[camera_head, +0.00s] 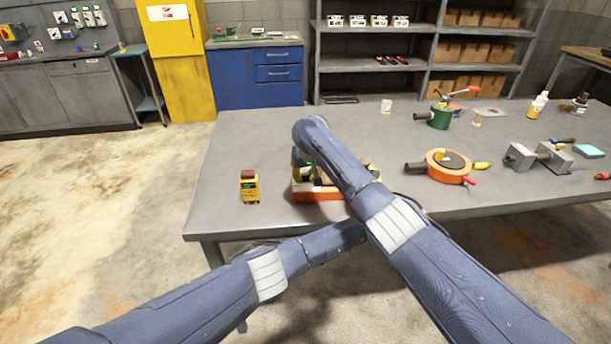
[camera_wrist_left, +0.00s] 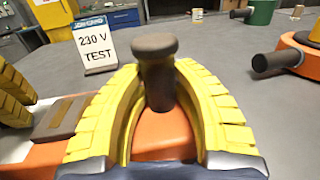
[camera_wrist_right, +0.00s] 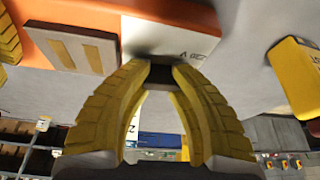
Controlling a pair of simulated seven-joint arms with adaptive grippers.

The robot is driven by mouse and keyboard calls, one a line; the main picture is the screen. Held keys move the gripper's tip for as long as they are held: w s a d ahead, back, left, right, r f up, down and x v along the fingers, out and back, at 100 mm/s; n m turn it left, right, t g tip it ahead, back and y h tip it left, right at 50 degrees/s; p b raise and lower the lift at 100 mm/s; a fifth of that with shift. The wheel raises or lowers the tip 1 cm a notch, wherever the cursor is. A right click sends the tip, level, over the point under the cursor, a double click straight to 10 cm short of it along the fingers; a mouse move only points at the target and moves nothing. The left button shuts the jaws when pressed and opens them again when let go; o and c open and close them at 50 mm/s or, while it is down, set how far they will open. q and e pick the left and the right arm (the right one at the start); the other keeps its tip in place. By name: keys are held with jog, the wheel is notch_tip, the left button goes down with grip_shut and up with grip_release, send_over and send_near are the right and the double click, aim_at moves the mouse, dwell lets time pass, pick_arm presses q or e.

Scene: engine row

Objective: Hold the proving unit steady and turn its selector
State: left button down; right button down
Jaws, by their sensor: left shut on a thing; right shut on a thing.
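The proving unit (camera_head: 318,194) is an orange box on the near middle of the table, partly hidden behind my right arm in the head view. In the left wrist view a dark mushroom-topped knob (camera_wrist_left: 155,48) stands on its orange top. My left gripper (camera_wrist_left: 157,72) has its yellow fingers closed around this knob.
A yellow meter (camera_head: 249,187) stands to the left of the unit. An orange round device (camera_head: 446,166), a green pot (camera_head: 440,117) and a grey vise-like block (camera_head: 538,156) stand to the right. My arms cross in front of the unit. The table's far left is clear.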

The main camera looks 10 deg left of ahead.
jog(key=c, duration=1.3)
grip_release()
jog(key=shift+s+a, duration=0.15)
jog(key=shift+a, duration=0.2)
jog(key=o, duration=0.4)
jog(key=shift+d, duration=0.15)
jog(key=shift+o, duration=0.2)
jog(key=shift+d, duration=0.15)
jog(key=shift+w+m, duration=0.2)
jog(key=shift+m, duration=0.2)
jog(key=m+h, duration=0.1)
jog(key=m, duration=0.2)
jog(key=shift+m+h, duration=0.3)
jog(key=shift+h, duration=0.1)
jog(key=shift+f+m+h, duration=0.15)
jog(key=shift+m+h, duration=0.35)
jog(key=shift+m, duration=0.9)
jog(key=shift+m, duration=0.4)
